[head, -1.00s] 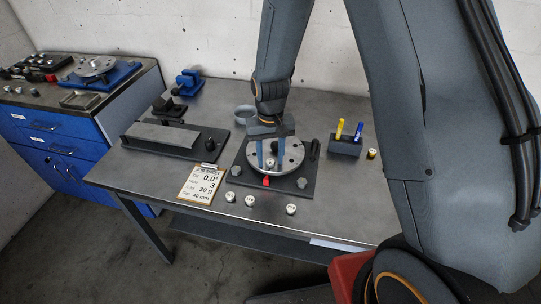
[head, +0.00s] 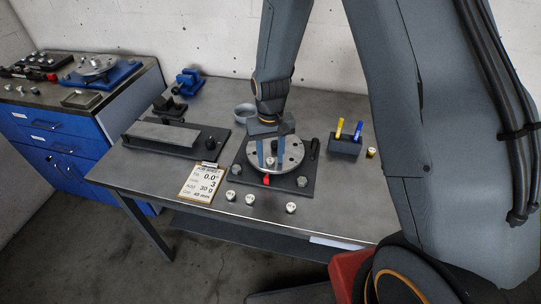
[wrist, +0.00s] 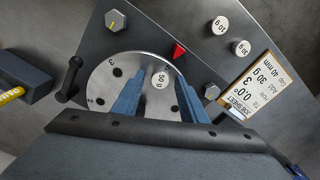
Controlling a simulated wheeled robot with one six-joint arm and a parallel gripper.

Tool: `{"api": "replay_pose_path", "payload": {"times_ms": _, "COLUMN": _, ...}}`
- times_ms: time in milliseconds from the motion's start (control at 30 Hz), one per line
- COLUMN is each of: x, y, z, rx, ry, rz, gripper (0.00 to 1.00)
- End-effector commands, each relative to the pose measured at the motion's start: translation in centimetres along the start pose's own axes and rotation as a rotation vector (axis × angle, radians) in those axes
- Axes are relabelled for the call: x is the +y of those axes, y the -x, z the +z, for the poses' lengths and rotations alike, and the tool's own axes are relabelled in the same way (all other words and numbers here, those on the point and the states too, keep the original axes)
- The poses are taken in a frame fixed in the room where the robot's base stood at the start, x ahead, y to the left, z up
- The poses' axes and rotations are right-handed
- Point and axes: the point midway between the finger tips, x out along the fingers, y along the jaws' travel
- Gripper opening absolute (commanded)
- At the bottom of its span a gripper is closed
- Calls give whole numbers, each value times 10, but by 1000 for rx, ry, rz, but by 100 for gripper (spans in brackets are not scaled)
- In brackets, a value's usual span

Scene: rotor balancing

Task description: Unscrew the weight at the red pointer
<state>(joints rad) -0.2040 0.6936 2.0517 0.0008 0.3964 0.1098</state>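The rotor disc (head: 290,165) is a round metal plate with numbered holes, on a dark base plate on the bench; it also shows in the wrist view (wrist: 105,95). The red pointer (head: 266,180) stands at its near edge, and in the wrist view (wrist: 179,53) it lies just beyond the rim. A small round silver weight (wrist: 160,79) with a label sits on the disc near the pointer. My gripper (wrist: 160,84) is open, with one blue finger on each side of the weight and visible gaps. In the head view my gripper (head: 270,160) reaches down over the disc.
Several loose weights (head: 250,200) stand in front of the base plate. A job sheet clipboard (head: 199,181) lies to the left. A pen block (head: 345,148) stands right of the rotor and a long grey fixture (head: 165,134) to the left. Bolts (wrist: 117,22) rise from the base plate.

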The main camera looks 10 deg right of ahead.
Motion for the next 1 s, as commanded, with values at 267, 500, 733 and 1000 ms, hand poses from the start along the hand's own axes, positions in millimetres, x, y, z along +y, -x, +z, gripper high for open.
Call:
{"api": "replay_pose_path", "payload": {"times_ms": 267, "x": 0, "y": 0, "z": 0, "rx": 0, "ry": -1, "rz": 0, "gripper": 4}}
{"api": "replay_pose_path", "payload": {"times_ms": 500, "x": 0, "y": 0, "z": 0, "rx": 0, "ry": 33, "rz": 0, "gripper": 0}}
{"api": "replay_pose_path", "payload": {"times_ms": 733, "x": 0, "y": 1, "z": 0, "rx": 0, "ry": 305, "rz": 0, "gripper": 0}}
{"api": "replay_pose_path", "payload": {"times_ms": 1000, "x": 0, "y": 1, "z": 0, "rx": 0, "ry": 648, "rz": 0, "gripper": 0}}
